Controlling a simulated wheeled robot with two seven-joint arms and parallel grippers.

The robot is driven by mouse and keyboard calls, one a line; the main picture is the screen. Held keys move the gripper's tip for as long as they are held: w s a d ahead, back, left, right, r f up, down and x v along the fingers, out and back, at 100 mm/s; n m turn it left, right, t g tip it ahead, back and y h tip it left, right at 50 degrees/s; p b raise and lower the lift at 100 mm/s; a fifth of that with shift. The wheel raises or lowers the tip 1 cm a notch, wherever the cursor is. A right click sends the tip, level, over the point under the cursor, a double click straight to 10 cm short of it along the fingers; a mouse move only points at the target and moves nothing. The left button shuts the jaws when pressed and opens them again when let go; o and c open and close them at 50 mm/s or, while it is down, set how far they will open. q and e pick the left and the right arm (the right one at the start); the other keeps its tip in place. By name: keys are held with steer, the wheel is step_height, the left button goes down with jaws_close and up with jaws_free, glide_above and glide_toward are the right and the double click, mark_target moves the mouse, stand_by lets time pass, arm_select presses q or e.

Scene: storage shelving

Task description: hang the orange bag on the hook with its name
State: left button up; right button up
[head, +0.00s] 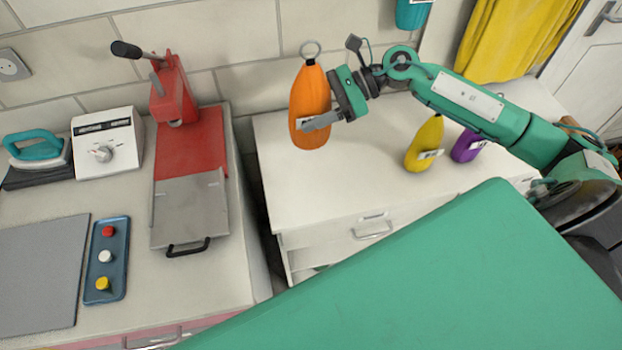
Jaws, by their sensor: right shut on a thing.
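The orange bag (309,98), a plump upright shape with a metal ring on top, is above the back left part of the white cabinet. My right gripper (321,120) comes in from the right and is shut on it. One grey finger lies across the bag's lower front; the other finger is hidden. The bag seems held up off the top, but the gap beneath it is hard to judge. No hook with a readable name shows. My left gripper is out of view.
A yellow bag (425,145) and a purple bag (466,146) stand on the white cabinet (330,195) under my right arm. A teal object (412,13) is cut off at the top. A red press (185,140) stands on the left counter.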

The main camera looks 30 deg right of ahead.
step_height(320, 180, down, 19)
steer(key=p, duration=0.4)
steer(key=shift+f+b, duration=0.2)
steer(key=shift+b, duration=0.1)
steer(key=o, duration=1.3)
steer(key=shift+r, duration=0.1)
